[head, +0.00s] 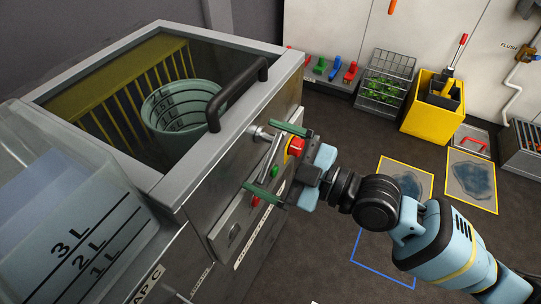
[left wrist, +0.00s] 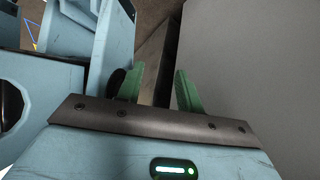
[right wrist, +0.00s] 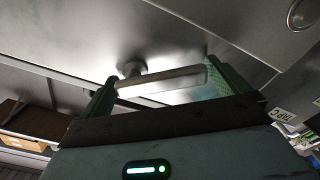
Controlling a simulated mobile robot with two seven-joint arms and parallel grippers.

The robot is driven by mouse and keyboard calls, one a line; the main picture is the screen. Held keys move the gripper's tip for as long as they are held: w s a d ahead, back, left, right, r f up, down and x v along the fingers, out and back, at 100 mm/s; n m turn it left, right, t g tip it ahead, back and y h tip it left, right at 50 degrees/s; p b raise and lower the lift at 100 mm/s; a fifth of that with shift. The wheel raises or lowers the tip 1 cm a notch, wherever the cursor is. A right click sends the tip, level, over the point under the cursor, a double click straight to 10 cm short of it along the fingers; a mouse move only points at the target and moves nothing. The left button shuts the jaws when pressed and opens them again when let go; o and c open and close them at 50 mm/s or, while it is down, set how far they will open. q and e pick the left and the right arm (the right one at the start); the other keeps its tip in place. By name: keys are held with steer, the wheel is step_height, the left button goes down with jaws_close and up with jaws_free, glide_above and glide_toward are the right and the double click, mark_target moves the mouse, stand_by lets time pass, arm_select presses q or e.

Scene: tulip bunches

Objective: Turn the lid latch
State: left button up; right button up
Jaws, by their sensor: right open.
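The lid latch is a grey metal lever (head: 270,160) on a round pivot (head: 262,134), on the front of a steel cabinet below its glass lid (head: 110,95). The lever hangs slanting down from the pivot in the head view. My right gripper (head: 259,155) is open, with one green finger above the lever and one below. In the right wrist view the lever (right wrist: 170,80) lies between the open fingers; I cannot tell whether either touches it. My left gripper (left wrist: 160,75) is open and empty in the left wrist view, near a grey surface.
A black lid handle (head: 238,90) stands on the lid's front edge. A red button (head: 295,146) is close beside my right gripper. A clear measuring container (head: 75,225) stands at left. A yellow bin (head: 433,105) and wire basket (head: 385,85) stand at the back wall.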

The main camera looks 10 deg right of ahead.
mark_target(274, 161)
steer(key=v, duration=0.6)
steer(key=shift+s+d, duration=0.1)
steer(key=shift+v, duration=0.8)
steer(key=shift+c, duration=0.4)
